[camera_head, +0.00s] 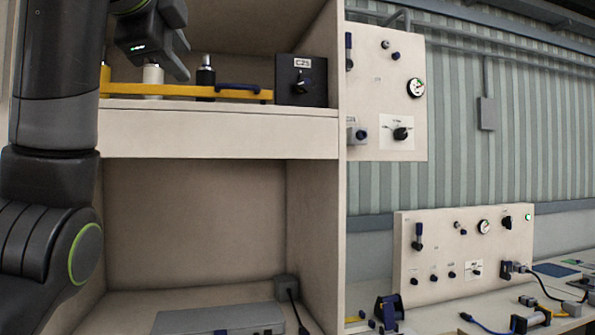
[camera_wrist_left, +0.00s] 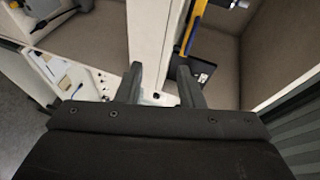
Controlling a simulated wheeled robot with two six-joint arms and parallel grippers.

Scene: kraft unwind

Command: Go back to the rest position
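My left arm comes in along the left edge of the head view. My left gripper (camera_head: 178,62) is at the upper left, in front of the upper shelf and over a white cylinder (camera_head: 153,80). In the left wrist view the two fingers of the gripper (camera_wrist_left: 160,82) stand apart with nothing held between them. The pale shelf edge (camera_wrist_left: 150,40) lies beyond the fingers. From these views I cannot tell if a finger touches anything. My right gripper is in neither view.
The upper shelf holds a yellow bar (camera_head: 190,91), a black-topped cylinder (camera_head: 206,75) and a black box (camera_head: 302,80) with a knob. A grey case (camera_head: 215,319) lies in the lower compartment. Panels with gauges (camera_head: 462,250) and a cluttered bench are at right.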

